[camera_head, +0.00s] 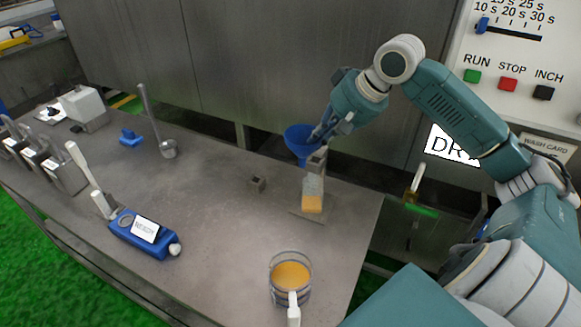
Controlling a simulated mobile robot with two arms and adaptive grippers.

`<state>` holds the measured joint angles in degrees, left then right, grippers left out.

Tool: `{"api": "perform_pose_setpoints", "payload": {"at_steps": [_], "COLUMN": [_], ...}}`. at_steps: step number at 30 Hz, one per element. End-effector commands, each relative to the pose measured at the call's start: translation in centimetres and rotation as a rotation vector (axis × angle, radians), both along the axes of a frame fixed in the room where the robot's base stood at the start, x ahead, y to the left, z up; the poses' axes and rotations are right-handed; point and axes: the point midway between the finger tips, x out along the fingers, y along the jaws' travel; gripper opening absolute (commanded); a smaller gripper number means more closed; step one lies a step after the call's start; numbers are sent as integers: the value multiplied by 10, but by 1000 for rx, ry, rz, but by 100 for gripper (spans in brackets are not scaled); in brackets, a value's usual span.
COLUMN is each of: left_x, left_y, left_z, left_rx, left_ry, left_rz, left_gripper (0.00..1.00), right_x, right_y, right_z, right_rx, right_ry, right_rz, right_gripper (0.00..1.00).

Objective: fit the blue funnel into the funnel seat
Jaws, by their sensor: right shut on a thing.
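The blue funnel (298,136) is at the far edge of the table, its wide mouth up. My right gripper (320,133) comes in from the right and is shut on the funnel's right side. Just below and right of the funnel, a small stand (317,160) rises behind a block-like container with orange contents (312,203). The funnel seat is probably on this stand, but I cannot make it out clearly. The funnel's lower end is partly hidden, so I cannot tell whether it touches the stand. My left gripper is not in view.
A handled jug of orange material (290,275) stands at the table's front right. A blue device (143,233) is at the front left, a long-handled scoop (167,149) at the back. A control panel (520,60) is behind my right arm. The table's middle is mostly clear.

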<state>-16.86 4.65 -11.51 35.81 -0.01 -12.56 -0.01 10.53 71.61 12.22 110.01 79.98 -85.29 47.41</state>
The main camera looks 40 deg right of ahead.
Motion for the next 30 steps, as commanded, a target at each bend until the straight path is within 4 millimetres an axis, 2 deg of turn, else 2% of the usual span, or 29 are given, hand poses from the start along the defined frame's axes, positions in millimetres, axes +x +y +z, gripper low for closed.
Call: {"api": "perform_pose_setpoints", "payload": {"at_steps": [1,3,9,24,30], "left_x": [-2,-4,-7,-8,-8], "left_y": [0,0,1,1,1], "left_z": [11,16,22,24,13], "left_rx": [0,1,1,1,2], "left_ry": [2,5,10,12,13], "left_rz": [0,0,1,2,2], "left_gripper": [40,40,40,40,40], "right_x": [2,4,6,6,6], "right_y": [-15,-30,-51,-53,-53], "right_z": [19,34,55,58,45], "right_rx": [-3,-2,1,3,1], "right_ry": [1,0,1,-1,0], "right_rz": [-32,-69,-122,-126,-126], "right_gripper": [0,0,0,0,0]}}
